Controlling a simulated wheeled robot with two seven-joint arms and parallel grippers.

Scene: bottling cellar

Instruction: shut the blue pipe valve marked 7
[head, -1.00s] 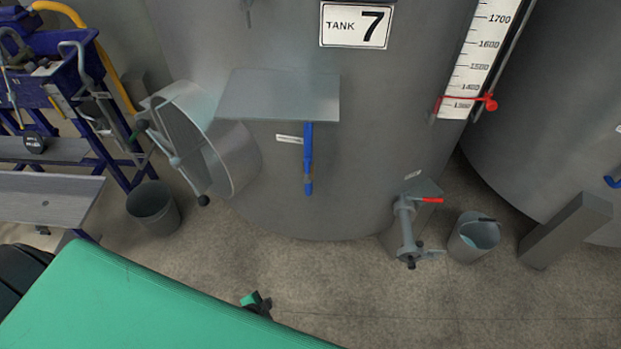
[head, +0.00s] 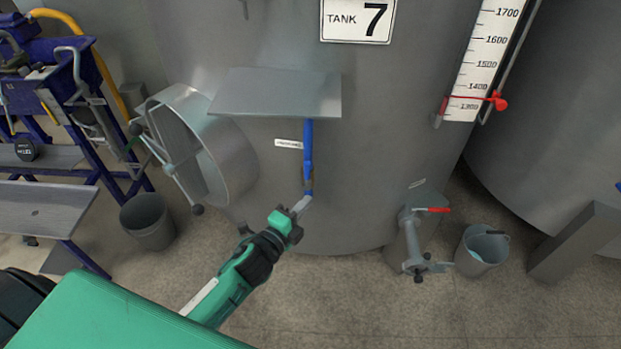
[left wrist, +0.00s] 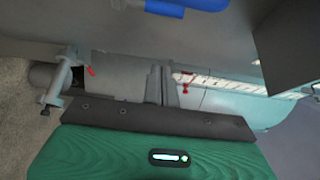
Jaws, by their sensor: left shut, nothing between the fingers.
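The blue valve handle (head: 308,150) hangs straight down on the front of the grey tank marked 7 (head: 372,215), below a small metal shelf. A small white label (head: 288,144) sits to its left, too small to read. My left gripper (head: 303,203) is shut and empty, with its fingertips at the lower end of the handle; I cannot tell whether they touch. In the left wrist view the shut fingers (left wrist: 161,86) point away from the camera, and a blue bar (left wrist: 185,4), likely the handle, crosses the top edge. My right gripper is not in view.
The metal shelf (head: 280,93) juts out above the handle. A round hatch (head: 225,150) with a spoked handle protrudes at left. A red-handled outlet (head: 411,240) and a bucket (head: 482,250) stand at right. Another bucket (head: 147,222) stands at left.

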